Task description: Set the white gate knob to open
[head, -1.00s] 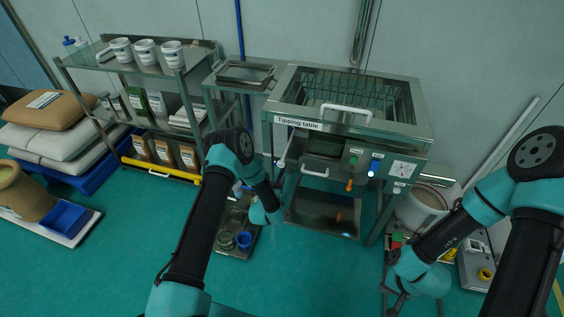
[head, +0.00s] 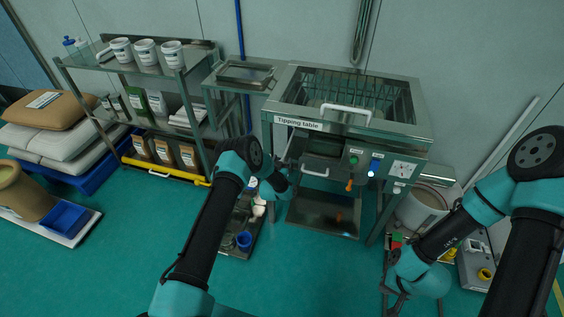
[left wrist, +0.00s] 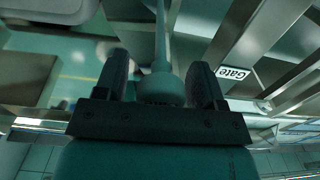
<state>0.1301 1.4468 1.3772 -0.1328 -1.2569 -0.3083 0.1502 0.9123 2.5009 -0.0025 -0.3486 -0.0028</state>
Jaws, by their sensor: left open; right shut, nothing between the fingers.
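The tipping table (head: 299,123) stands at the centre of the head view. A thin pale rod (head: 291,139) shows at its left front side. In the left wrist view, a rod ending in a rounded pale knob (left wrist: 163,87) lies between the fingers, beside a "Gate" label (left wrist: 233,73). My left gripper (left wrist: 160,66) is open, one finger on each side of the knob, with gaps visible. In the head view it is mostly hidden by its own wrist near the rod. My right gripper (head: 396,300) is shut and empty, low at the right.
A shelf rack (head: 190,85) with tubs and bags stands left of the table. The table's front has a white handle (head: 346,108) and a blue-lit button (head: 374,167). A bucket (head: 420,210) stands at the right. Green floor is open in front.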

